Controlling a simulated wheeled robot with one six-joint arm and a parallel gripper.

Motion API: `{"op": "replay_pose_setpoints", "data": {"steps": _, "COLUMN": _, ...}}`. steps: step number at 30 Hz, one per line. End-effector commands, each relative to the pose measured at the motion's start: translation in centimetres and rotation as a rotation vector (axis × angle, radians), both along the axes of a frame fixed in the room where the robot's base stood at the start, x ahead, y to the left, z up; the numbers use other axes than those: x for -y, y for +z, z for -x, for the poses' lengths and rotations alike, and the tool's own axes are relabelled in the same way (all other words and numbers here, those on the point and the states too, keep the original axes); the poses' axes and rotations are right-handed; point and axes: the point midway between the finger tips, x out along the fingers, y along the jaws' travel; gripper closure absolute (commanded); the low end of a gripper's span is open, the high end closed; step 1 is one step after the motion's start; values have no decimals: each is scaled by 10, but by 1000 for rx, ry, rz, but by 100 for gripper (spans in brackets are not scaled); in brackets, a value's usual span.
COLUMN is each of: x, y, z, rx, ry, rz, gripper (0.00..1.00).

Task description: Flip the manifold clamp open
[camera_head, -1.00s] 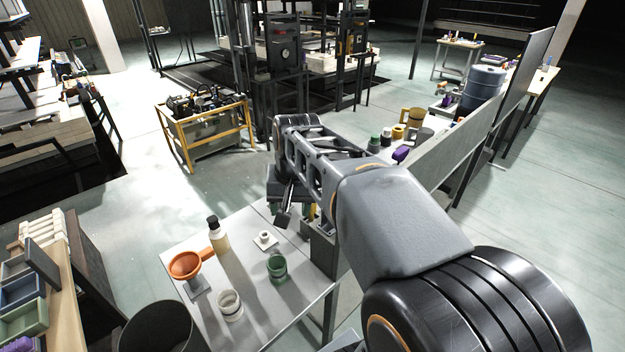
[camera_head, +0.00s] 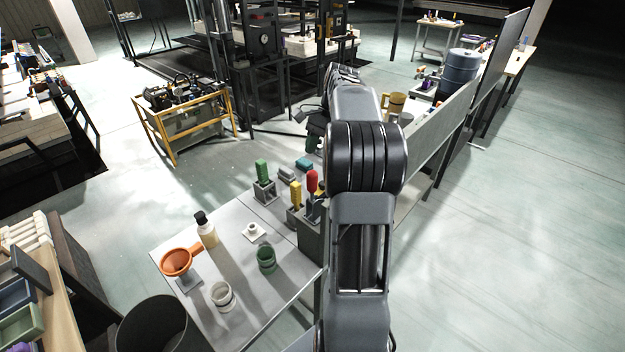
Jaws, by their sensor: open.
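Several small upright clamps with coloured handles stand at the far right corner of the grey table. One has a green handle (camera_head: 262,170), one a yellow handle (camera_head: 296,194) and one a red handle (camera_head: 312,182). A teal piece (camera_head: 303,165) lies low behind them. I cannot tell which one is the manifold clamp. My gripper (camera_head: 308,118) shows small and dark beyond the clamps, left of my arm. It is open, apart from the coloured handles, and partly hidden by my arm. My arm also covers the area just right of the red handle.
The grey table (camera_head: 185,237) holds an orange funnel (camera_head: 177,261), a bottle (camera_head: 206,230), a white fitting (camera_head: 253,231), a green cup (camera_head: 266,260) and a clear jar (camera_head: 222,296). A yellow-framed cart (camera_head: 170,140) stands behind, with open floor between. A grey panel (camera_head: 428,138) borders the right.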

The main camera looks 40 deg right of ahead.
Motion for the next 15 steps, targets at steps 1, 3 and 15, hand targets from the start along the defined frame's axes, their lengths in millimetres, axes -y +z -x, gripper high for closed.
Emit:
{"op": "replay_pose_setpoints", "data": {"steps": 1, "x": -5, "y": -9, "z": 1, "rx": -3, "ry": 1, "rz": -2, "gripper": 44}}
{"op": "replay_pose_setpoints", "data": {"steps": 3, "x": -10, "y": -21, "z": 2, "rx": -3, "ry": 2, "rz": -2, "gripper": 44}}
{"op": "replay_pose_setpoints", "data": {"steps": 15, "x": -30, "y": -71, "z": 5, "rx": 0, "ry": 2, "rz": 0, "gripper": 44}}
